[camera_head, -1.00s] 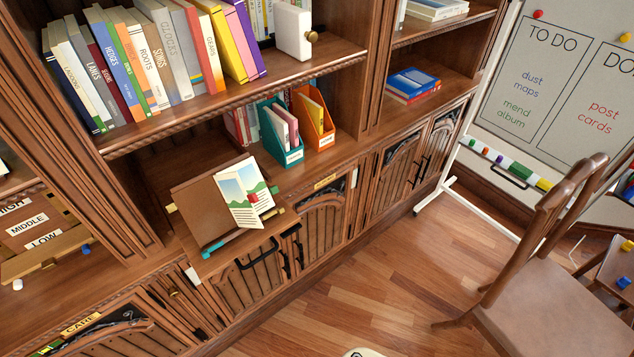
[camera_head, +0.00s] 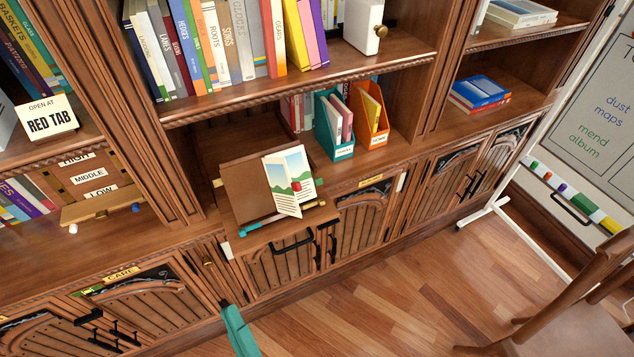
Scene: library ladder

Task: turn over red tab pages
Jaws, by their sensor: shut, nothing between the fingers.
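An open book (camera_head: 280,185) with a landscape picture on its pages rests on a tilted brown stand (camera_head: 240,190) on the shelf's lower ledge. Its right page stands partly raised. A small red tab (camera_head: 296,187) shows on the page. A white sign (camera_head: 45,120) at the left reads "OPEN AT RED TAB". My gripper is not in view.
Teal (camera_head: 334,125) and orange (camera_head: 371,115) file holders stand right of the book. Cabinet doors with black handles (camera_head: 292,245) lie below. A teal object (camera_head: 238,332) rises at the bottom edge. A chair (camera_head: 575,320) stands at the lower right; the wood floor between is mostly clear.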

